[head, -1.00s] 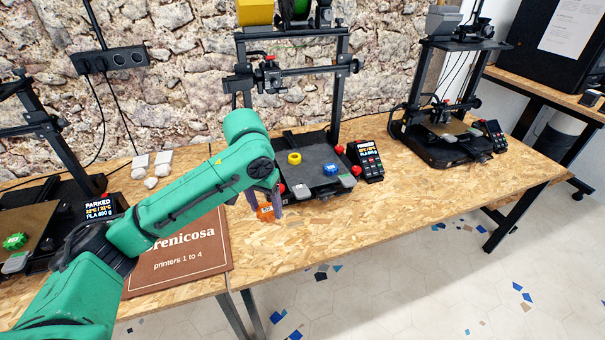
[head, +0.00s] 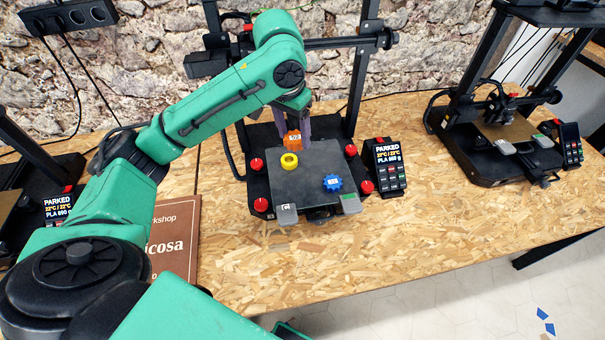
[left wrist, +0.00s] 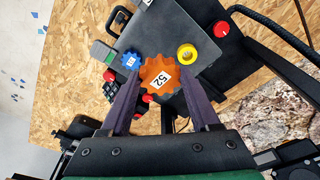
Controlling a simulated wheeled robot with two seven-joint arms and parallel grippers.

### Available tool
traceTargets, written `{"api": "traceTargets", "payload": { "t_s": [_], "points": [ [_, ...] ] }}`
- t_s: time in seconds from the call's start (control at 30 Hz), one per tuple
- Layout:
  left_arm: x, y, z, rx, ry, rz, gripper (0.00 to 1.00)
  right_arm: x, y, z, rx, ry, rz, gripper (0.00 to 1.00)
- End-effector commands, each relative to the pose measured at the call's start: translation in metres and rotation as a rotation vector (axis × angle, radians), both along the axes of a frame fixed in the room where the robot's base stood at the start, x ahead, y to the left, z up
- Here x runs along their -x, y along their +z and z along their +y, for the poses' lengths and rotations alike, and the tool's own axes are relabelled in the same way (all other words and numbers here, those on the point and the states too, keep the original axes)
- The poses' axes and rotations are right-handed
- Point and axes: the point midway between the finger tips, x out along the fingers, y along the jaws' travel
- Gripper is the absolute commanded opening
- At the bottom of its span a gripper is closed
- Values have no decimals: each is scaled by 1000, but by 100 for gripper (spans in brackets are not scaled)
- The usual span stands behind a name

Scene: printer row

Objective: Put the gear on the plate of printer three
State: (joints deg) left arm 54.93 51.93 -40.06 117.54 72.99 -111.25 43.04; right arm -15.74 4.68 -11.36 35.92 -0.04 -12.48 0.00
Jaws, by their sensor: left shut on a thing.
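An orange gear (head: 293,138) with a white label is held between the fingertips of my left gripper (head: 298,134). In the left wrist view the gear (left wrist: 160,78) sits between the two dark fingers (left wrist: 161,92), and its label reads 52. The gear is over the back left part of the dark plate (head: 314,158) of the middle printer; I cannot tell whether it touches the plate. A yellow ring (head: 289,161) and a blue gear (head: 332,183) lie on that plate. My right gripper is not seen.
Red knobs (head: 261,205) stand around the plate, with clips (head: 287,215) at its front edge. A display (head: 387,166) reading PARKED stands to its right. Another printer (head: 500,140) stands further right. A brown sign (head: 176,238) lies at left. The wooden table front (head: 330,250) is clear.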

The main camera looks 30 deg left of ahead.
Motion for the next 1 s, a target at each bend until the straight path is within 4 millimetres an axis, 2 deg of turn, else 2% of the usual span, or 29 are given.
{"api": "traceTargets", "payload": {
  "t_s": [0.03, 0.2, 0.3, 0.37, 0.6, 0.7, 0.97, 1.0],
  "points": [
    [2, -17, 1, -4, 1, 9, 11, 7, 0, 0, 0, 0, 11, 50],
    [3, -74, 1, -3, 1, 8, 11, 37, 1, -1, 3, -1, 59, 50],
    [3, -105, 1, -3, 0, 6, 11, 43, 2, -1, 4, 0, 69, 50],
    [3, -118, 1, -3, -1, 4, 11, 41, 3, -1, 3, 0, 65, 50],
    [3, -161, 0, -1, 1, 4, 11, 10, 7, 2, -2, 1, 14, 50],
    [3, -173, 0, -1, 0, 1, 11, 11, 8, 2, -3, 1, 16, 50],
    [3, -174, 0, -2, 0, 0, 11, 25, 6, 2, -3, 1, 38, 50],
    [3, -175, 0, -2, 0, 0, 66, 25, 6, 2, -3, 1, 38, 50]
  ]
}}
